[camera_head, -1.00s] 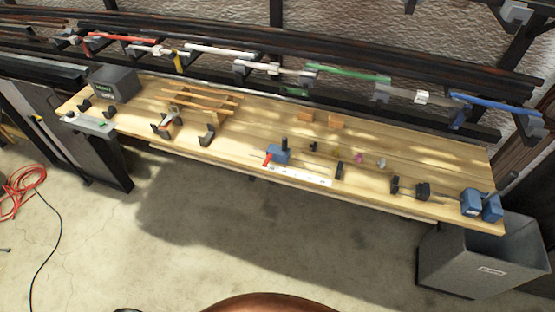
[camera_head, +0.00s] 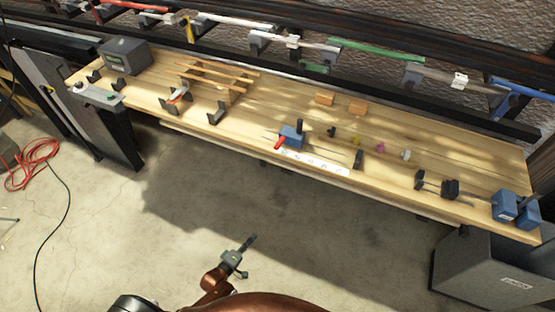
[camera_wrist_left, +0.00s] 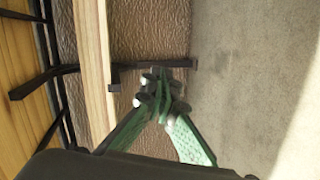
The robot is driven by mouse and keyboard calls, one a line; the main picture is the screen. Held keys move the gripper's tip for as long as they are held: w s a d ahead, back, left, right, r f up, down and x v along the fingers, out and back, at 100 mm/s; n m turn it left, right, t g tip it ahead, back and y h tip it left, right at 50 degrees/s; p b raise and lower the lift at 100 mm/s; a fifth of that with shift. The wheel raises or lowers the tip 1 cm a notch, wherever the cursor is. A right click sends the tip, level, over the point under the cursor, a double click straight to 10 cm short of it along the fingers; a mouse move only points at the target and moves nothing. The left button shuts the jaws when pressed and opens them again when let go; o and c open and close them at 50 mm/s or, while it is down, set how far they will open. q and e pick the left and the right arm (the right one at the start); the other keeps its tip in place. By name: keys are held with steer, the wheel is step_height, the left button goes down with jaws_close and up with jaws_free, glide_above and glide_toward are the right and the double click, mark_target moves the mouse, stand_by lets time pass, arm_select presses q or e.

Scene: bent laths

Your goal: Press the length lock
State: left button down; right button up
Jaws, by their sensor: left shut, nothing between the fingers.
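A blue block (camera_head: 292,134) with a red lever (camera_head: 280,142) and a dark upright knob (camera_head: 302,131) sits mid-bench on a thin rod, beside a white marked strip (camera_head: 315,163). No part is labelled, so I cannot tell for certain which is the length lock. My left gripper (camera_head: 250,240) is over the floor in front of the bench, well apart from the block. In the left wrist view its green fingers (camera_wrist_left: 157,93) are closed together with nothing between them. The bench edge shows left of them. My right gripper is not in view.
The wooden bench (camera_head: 440,150) also holds a grey box (camera_head: 125,56), dark brackets (camera_head: 216,112), small coloured knobs (camera_head: 380,147) and blue blocks (camera_head: 506,205) at the right. A grey bin (camera_head: 480,270) stands below right. Coloured laths hang behind. Floor in front is clear.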

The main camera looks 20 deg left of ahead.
mark_target(279, 145)
arm_select(q)
steer(key=w+d+r+n+t+h+b, duration=0.1)
steer(key=w+d+r+n+t+b, duration=0.2)
steer(key=r, duration=0.6)
steer(key=w+d+r+n+t+b, duration=0.1)
steer(key=w+r+n+t, duration=0.2)
steer(key=w+r+n, duration=0.4)
steer(key=s+r+n+t+y+b, duration=0.1)
steer(key=r+n+t, duration=0.1)
steer(key=r+n, duration=0.4)
steer(key=s+r+n+t+y+b, duration=0.2)
steer(key=r+n, duration=0.4)
steer(key=r, duration=0.5)
steer(key=shift+s+d+r+t, duration=0.25)
steer(key=shift+s+d+t, duration=0.05)
steer(key=shift+d, duration=0.05)
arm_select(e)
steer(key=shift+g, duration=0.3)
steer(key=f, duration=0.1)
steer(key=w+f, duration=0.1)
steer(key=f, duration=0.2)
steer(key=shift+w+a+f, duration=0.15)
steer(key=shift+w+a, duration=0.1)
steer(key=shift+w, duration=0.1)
arm_select(q)
steer(key=shift+w, duration=0.1)
